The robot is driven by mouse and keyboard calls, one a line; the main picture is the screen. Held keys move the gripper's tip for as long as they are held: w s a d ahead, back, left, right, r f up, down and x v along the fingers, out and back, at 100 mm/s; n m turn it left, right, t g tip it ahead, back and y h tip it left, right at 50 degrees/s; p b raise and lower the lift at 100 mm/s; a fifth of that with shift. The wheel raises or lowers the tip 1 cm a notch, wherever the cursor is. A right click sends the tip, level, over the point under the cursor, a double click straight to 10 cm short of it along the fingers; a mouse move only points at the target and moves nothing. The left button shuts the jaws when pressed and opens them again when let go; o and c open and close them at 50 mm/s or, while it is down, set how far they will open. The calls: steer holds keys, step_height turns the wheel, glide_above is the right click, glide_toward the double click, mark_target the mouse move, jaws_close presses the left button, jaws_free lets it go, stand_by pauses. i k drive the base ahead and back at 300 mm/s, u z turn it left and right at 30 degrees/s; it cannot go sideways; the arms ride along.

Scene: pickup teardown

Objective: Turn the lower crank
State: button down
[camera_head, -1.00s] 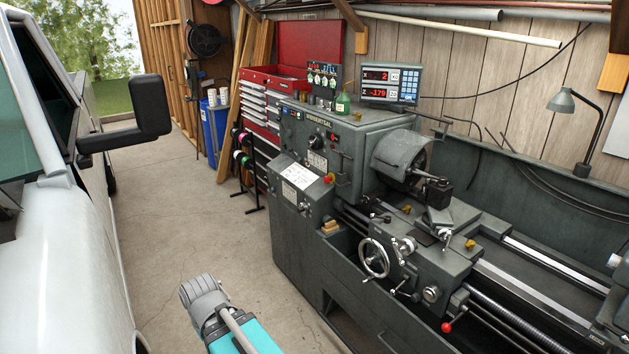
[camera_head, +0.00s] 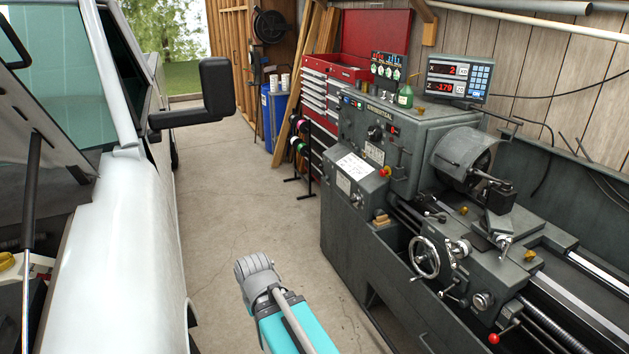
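A grey lathe (camera_head: 360,236) stands on the right side of the view. On its carriage front are a large handwheel (camera_head: 424,257) with spokes and a smaller crank (camera_head: 459,249) to its right. Lower down are a small lever-like crank (camera_head: 449,291) and a round knob (camera_head: 483,300). I cannot tell which of these is the lower crank. Part of my arm (camera_head: 272,300), teal and grey, shows at the bottom middle, left of the lathe and apart from it. My gripper does not show.
A white vehicle (camera_head: 120,255) with a black side mirror (camera_head: 217,88) fills the left. Bare concrete floor (camera_head: 235,190) runs between it and the lathe. A red-knobbed lever (camera_head: 493,338) sticks out low on the lathe. A red tool chest (camera_head: 320,100) stands behind.

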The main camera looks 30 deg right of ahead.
mark_target(459, 249)
steer(key=u, duration=0.15)
steer(key=k, duration=0.5)
steer(key=z, duration=1.1)
